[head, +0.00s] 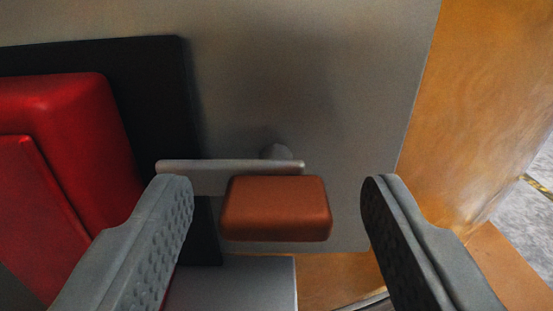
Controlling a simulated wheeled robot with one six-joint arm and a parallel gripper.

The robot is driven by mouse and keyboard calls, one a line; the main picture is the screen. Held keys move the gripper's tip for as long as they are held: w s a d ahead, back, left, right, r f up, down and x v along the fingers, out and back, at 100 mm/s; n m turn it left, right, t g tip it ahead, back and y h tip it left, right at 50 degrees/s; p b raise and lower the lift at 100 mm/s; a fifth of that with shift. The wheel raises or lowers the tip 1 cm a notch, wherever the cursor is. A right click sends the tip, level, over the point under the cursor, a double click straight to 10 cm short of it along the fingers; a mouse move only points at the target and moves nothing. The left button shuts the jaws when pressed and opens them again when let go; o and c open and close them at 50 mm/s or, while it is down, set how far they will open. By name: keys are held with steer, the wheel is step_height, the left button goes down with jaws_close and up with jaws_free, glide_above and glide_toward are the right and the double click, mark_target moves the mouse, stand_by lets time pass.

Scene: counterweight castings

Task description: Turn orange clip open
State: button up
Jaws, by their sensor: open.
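The orange clip (276,208) is a rounded orange block at the end of a flat grey bar (205,178). The bar lies level in the picture and reaches left across the edge of a black panel. A small grey round pivot (277,150) shows behind the bar. My gripper (272,191) is open, with one grey textured finger on each side of the orange block. Gaps show between the block and both fingers, and the right gap looks similar to the left one. The left fingertip overlaps the bar in the picture; I cannot tell whether they touch.
A red casting (75,150) sits on the black panel (155,85) at the left, near the left finger. A grey plate (310,70) fills the back. An orange-brown surface (480,100) and grey floor (535,205) lie at the right.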

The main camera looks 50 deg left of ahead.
steer(key=shift+w+a, duration=0.2)
steer(key=c, duration=1)
